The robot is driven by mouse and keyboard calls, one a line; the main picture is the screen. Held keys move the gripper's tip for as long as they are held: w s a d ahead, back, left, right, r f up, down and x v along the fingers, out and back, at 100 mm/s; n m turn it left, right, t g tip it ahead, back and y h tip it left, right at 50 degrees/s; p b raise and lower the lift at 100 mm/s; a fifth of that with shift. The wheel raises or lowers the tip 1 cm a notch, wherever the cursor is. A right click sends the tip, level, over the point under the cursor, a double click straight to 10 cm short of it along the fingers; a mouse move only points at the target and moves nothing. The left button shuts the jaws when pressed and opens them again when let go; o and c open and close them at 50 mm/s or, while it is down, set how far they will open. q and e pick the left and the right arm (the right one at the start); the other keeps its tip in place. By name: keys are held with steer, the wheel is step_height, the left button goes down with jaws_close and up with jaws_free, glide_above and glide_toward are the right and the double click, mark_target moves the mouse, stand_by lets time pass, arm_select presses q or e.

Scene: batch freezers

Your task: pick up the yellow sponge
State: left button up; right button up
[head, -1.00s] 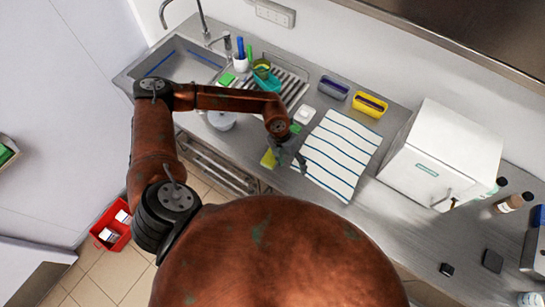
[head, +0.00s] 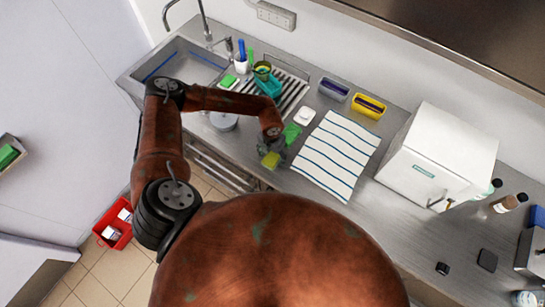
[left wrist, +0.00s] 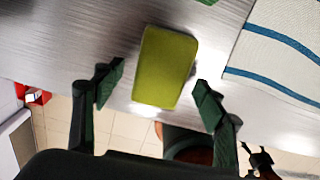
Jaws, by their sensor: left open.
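The yellow sponge (head: 271,160) lies on the steel counter near its front edge. In the left wrist view the sponge (left wrist: 165,67) is a yellow-green block lying lengthwise between and just beyond my fingertips. My left gripper (head: 268,146) is over the sponge; in the left wrist view the gripper (left wrist: 160,85) is open, with one finger to each side of the sponge and a gap on both sides. I cannot tell its exact height above the counter.
A striped towel (head: 337,155) lies right of the sponge. A green cloth or sponge (head: 291,134) and a white dish (head: 304,116) lie behind. A round pale container (head: 223,121), drying rack (head: 292,94) and sink (head: 180,62) are left. A white box-shaped appliance (head: 437,155) stands right.

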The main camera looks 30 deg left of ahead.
arm_select(q)
steer(key=c, duration=1)
steer(key=shift+r, duration=0.15)
